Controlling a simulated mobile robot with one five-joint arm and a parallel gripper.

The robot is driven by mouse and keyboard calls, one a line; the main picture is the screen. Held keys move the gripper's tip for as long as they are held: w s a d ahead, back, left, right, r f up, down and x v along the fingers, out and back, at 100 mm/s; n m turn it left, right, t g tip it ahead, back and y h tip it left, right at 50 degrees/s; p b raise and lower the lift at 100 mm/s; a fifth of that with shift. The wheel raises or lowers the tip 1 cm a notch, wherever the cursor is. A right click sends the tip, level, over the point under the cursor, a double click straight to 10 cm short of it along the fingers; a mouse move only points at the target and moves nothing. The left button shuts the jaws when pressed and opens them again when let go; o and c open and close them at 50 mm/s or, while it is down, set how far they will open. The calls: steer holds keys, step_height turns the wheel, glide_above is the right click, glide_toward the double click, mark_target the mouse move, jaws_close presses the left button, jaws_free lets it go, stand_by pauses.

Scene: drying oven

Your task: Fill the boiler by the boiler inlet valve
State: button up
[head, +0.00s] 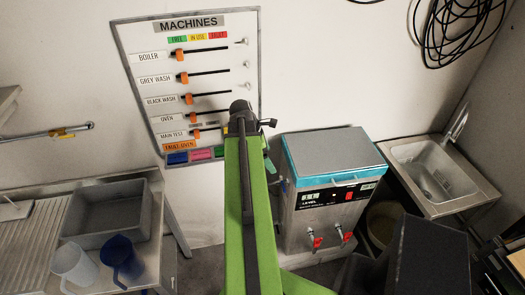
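The boiler (330,207) is a steel box with a teal band and a grey lid, standing right of the middle in the head view. Its front has a small display, a level label and two taps with red handles (347,235). My green arm rises up the middle of the view and stands in front of the boiler's left edge. My gripper cannot be made out. I cannot identify the boiler inlet valve for certain. Part of the boiler's left side is hidden by my arm.
A machine status board (180,85) hangs on the back wall. A steel sink (440,175) stands at the right, with coiled black cable above. At the left are a grey basin (105,213), a clear jug (72,262), a blue jug (120,260) and a wall pipe with a yellow part (61,132).

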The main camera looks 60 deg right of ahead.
steer(key=b+x, duration=1.5)
steer(key=x, duration=0.1)
steer(key=shift+w+f, duration=0.25)
steer(key=shift+f, duration=0.25)
steer(key=shift+c, duration=0.3)
steer(key=c, duration=1.3)
steer(key=shift+o, duration=0.2)
steer(key=m, duration=0.1)
steer(key=w+m+y, duration=0.1)
steer(key=m, duration=0.1)
steer(key=shift+w+a, duration=0.1)
steer(key=shift+a, duration=0.05)
steer(key=shift+m, duration=0.3)
